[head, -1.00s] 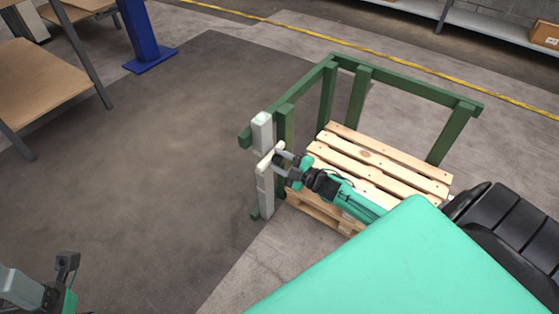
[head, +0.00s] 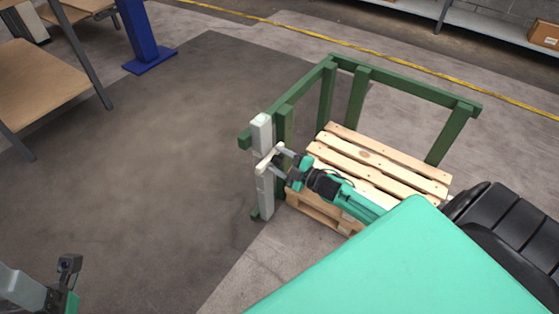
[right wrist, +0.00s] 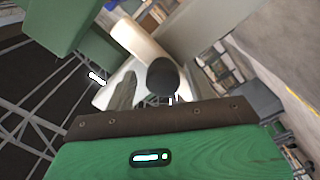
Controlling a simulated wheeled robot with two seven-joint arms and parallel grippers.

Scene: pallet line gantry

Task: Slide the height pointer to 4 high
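The height post (head: 263,190) is a pale grey upright at the near left corner of the green frame. The height pointer (head: 265,161), a short pale bar, sits tilted across its upper part. My right gripper (head: 279,160) is at the pointer's right side, its fingers apart; whether they touch the pointer is unclear. In the right wrist view a pale bar (right wrist: 138,40) and a dark round part (right wrist: 162,76) show beyond the gripper's body. Height marks on the post are not readable. My left gripper (head: 68,264) is at the lower left, far from the post, its fingers unclear.
A wooden pallet (head: 385,165) lies inside the green frame (head: 410,86), right of the post. A table (head: 45,80) and a blue column (head: 142,35) stand at the upper left. The dark floor left of the post is clear.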

